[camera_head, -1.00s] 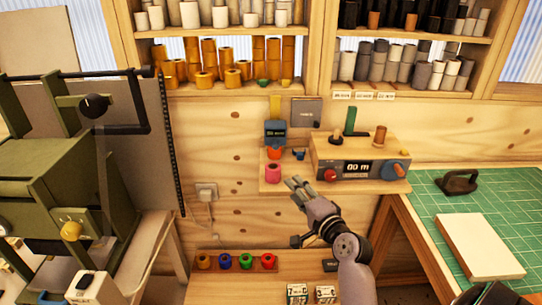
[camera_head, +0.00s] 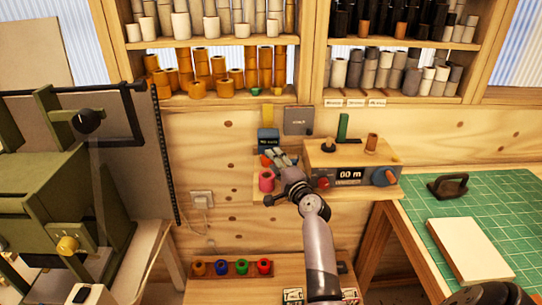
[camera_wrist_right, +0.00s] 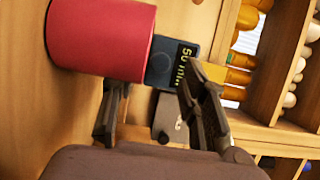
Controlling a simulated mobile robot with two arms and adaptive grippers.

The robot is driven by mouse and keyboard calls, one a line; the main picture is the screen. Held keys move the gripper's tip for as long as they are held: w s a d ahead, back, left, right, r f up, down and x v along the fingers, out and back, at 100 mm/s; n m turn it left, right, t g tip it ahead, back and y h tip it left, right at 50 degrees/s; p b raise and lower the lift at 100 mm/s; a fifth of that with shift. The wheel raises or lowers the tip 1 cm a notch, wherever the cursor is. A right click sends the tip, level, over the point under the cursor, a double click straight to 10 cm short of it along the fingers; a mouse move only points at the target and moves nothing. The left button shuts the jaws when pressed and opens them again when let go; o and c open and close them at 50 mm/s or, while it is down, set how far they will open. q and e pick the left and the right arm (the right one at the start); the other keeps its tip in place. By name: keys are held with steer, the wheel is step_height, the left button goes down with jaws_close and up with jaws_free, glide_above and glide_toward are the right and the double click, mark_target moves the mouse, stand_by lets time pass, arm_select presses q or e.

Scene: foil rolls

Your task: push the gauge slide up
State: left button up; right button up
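The gauge, a dark blue block (camera_head: 268,136) with a yellow strip above it, is on the wooden wall in the head view. In the right wrist view its display (camera_wrist_right: 186,62) reads about "50 mic". My right gripper (camera_head: 279,158) is just below and right of the gauge. In the right wrist view its two fingers (camera_wrist_right: 155,105) are apart, with a small grey part (camera_wrist_right: 168,118) visible between them. I cannot tell whether that part is the slide, or whether a finger touches it. My left gripper is not in view.
A pinkish-red roll (camera_head: 266,181) stands beside the right gripper on the small shelf; it looms large in the wrist view (camera_wrist_right: 100,40). A wooden counter box (camera_head: 350,160) reading "00 m" stands to the right. Coloured rolls (camera_head: 231,268) sit in a rack below.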

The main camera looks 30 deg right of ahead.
mark_target(269, 143)
steer(key=shift+w+d, duration=0.15)
steer(key=shift+w, duration=0.65)
steer(key=shift+w+d, duration=0.1)
steer(key=shift+w, duration=0.65)
steer(key=shift+c, duration=0.2)
jaws_close()
